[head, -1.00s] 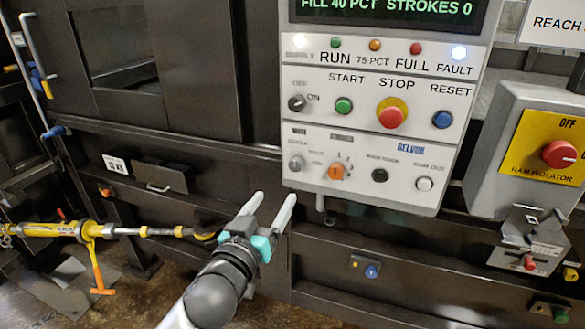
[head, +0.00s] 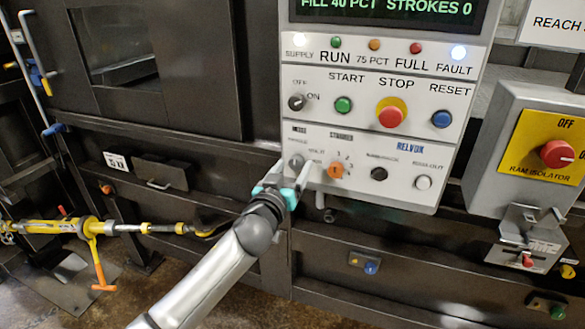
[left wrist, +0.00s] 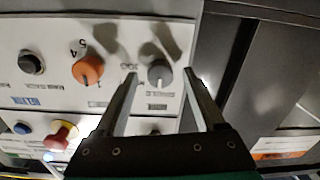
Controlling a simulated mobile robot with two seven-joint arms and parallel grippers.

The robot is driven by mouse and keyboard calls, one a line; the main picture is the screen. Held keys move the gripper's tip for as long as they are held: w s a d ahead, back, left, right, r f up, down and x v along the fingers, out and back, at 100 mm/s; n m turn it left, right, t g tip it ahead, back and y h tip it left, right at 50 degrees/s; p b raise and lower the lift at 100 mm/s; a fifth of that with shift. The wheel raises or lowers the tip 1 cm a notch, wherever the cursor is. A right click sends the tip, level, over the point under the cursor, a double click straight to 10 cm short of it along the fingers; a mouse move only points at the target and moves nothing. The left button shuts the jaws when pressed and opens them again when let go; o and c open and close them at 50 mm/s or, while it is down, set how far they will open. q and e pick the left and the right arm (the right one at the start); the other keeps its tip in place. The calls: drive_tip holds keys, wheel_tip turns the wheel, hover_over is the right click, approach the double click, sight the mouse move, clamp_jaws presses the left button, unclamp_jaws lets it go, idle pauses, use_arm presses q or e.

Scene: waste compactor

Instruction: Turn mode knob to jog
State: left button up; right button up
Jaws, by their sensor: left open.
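A small grey knob (head: 296,161) sits at the lower left of the white control panel (head: 450,150), under a small blurred label; it appears to be the mode knob, though its position marks are too small to read. My left gripper (head: 291,173) is open, with its fingertips close to this knob at the panel's lower left. In the left wrist view the grey knob (left wrist: 160,73) shows between the two finger tips, with a gap on each side. An orange selector knob (head: 335,171) is just right of it. My right gripper is not in view.
Above are a black ON/OFF knob (head: 296,102), a green start button (head: 343,105), a red stop button (head: 391,113) and a blue reset button (head: 441,119). A grey isolator box (head: 490,150) stands at the right.

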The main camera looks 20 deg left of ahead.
use_arm(q)
drive_tip(key=shift+w, duration=0.1)
drive_tip(key=shift+c, duration=0.4)
clamp_jaws()
